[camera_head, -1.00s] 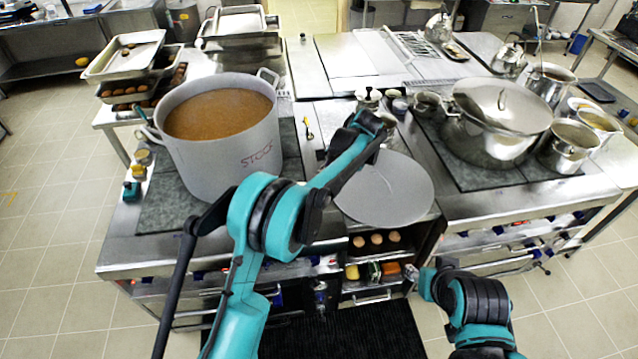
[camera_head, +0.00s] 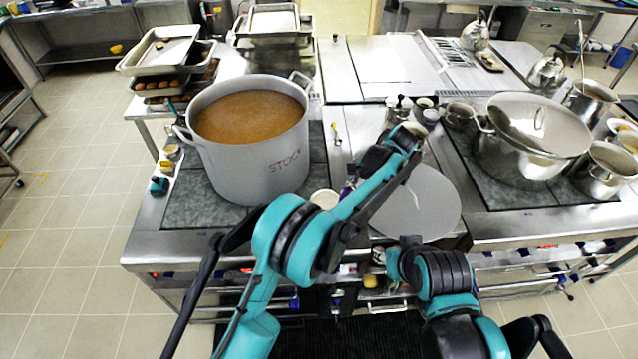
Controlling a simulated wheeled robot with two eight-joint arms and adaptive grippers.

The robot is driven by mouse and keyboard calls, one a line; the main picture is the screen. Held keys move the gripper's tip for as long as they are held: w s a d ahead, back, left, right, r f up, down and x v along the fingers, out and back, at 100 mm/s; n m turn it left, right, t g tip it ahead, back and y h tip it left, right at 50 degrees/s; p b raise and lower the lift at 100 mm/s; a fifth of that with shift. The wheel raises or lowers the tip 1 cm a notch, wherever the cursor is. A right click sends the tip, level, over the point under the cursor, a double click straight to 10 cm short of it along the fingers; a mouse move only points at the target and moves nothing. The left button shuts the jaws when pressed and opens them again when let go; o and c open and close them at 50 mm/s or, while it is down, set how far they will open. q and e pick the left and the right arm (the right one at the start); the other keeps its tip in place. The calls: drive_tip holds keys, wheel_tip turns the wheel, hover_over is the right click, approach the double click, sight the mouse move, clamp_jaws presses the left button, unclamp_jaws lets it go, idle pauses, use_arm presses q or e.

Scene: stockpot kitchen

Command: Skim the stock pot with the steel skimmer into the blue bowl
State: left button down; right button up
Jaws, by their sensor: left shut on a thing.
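The big grey stock pot (camera_head: 250,155), marked STOCK, stands upright at the left of the counter, full of brown stock (camera_head: 250,116). My left arm reaches across in front of it, and my left gripper (camera_head: 408,136) is right of the pot, beside a group of small containers. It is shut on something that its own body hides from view. I cannot make out the steel skimmer or the blue bowl in this view.
A round grey board (camera_head: 420,205) lies under my left forearm. A small pale round dish (camera_head: 324,199) sits right of the stock pot. Small containers (camera_head: 425,108) stand behind my left gripper.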

use_arm(q)
drive_tip(key=shift+s+a+f+h, duration=0.25)
drive_tip(key=shift+a+f, duration=0.1)
drive_tip(key=shift+f, duration=0.3)
drive_tip(key=shift+s+a+f+h, duration=0.25)
drive_tip(key=shift+a+f, duration=0.1)
drive_tip(key=shift+f, duration=0.25)
drive_tip(key=s+a+f+n+t+h+b, duration=0.25)
drive_tip(key=s+a+t+h, duration=0.3)
drive_tip(key=a+h, duration=0.5)
drive_tip(key=s+a+f+n+t+h+b, duration=0.1)
drive_tip(key=s+a+f+t+h+b, duration=0.3)
drive_tip(key=b, duration=1.8)
drive_tip(key=a+f, duration=0.3)
drive_tip(key=f, duration=0.1)
drive_tip(key=shift+a+h, duration=0.35)
drive_tip(key=shift+a, duration=0.05)
use_arm(e)
wheel_tip(320, 180, down, 25)
drive_tip(key=shift+a, duration=0.25)
use_arm(q)
drive_tip(key=shift+s+r, duration=0.1)
use_arm(e)
drive_tip(key=shift+r, duration=0.15)
